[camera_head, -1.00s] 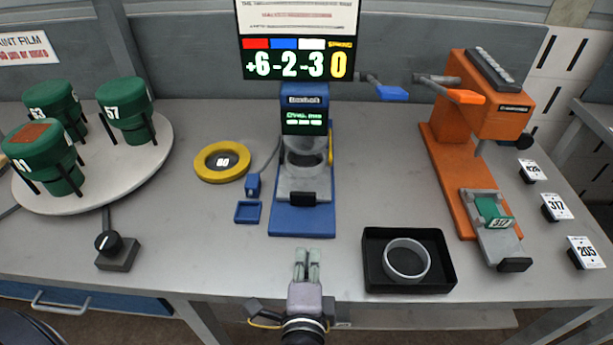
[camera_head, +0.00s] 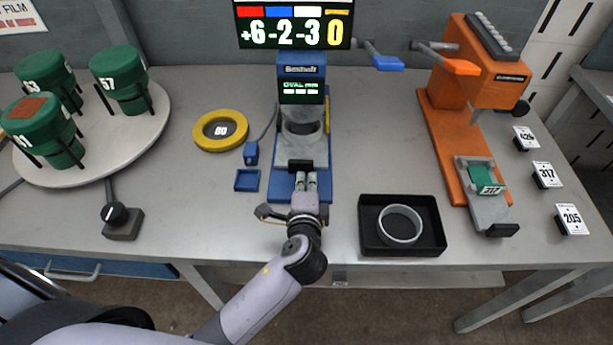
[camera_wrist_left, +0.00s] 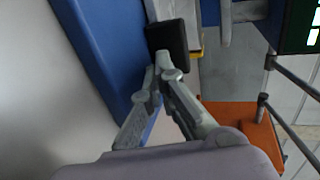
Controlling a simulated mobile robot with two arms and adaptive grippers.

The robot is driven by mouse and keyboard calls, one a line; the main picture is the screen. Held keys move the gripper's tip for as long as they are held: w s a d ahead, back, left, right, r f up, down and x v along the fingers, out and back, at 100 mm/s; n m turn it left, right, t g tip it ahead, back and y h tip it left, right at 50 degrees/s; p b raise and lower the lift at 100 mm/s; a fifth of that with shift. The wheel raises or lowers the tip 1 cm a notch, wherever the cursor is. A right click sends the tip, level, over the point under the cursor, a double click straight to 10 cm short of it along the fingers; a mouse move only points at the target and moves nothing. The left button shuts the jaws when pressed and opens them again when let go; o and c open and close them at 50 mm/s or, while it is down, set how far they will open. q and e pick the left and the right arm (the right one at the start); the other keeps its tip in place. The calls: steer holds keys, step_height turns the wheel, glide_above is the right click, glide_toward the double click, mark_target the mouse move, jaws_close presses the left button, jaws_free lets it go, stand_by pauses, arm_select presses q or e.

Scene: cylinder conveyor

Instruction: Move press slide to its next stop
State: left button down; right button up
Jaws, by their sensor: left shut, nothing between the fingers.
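The orange press (camera_head: 497,85) stands at the right; its grey slide (camera_head: 489,208) carries a green piece (camera_head: 482,175) and has a black front handle (camera_head: 502,230). The blue gauge (camera_head: 303,72) stands at the middle, its grey slide holding a ring (camera_head: 302,141) and ending in a black handle (camera_head: 300,165). My left gripper (camera_head: 307,180) is shut and empty, right in front of the blue gauge's handle. In the left wrist view its fingertips (camera_wrist_left: 170,72) meet at that black handle (camera_wrist_left: 167,43); whether they touch it I cannot tell. My right gripper is not in view.
A black tray (camera_head: 440,247) with a grey ring (camera_head: 400,225) lies between the two devices. A yellow ring (camera_head: 203,140) and a small blue tray (camera_head: 247,181) lie left of the gauge. A round turntable (camera_head: 155,130) holds green cylinders. Number tags line the right edge.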

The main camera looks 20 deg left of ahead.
mark_target(306, 169)
arm_select(q)
steer(key=shift+w+a, duration=0.1)
steer(key=shift+w, duration=0.2)
steer(key=shift+w+a+r+p, duration=0.15)
steer(key=shift+w+p, duration=0.1)
steer(key=shift+w, duration=0.3)
steer(key=shift+w+a+r+p, duration=0.1)
steer(key=shift+w+a+p, duration=0.1)
steer(key=shift+w, duration=0.35)
steer(key=shift+w+f, duration=0.1)
steer(key=shift+f, duration=0.05)
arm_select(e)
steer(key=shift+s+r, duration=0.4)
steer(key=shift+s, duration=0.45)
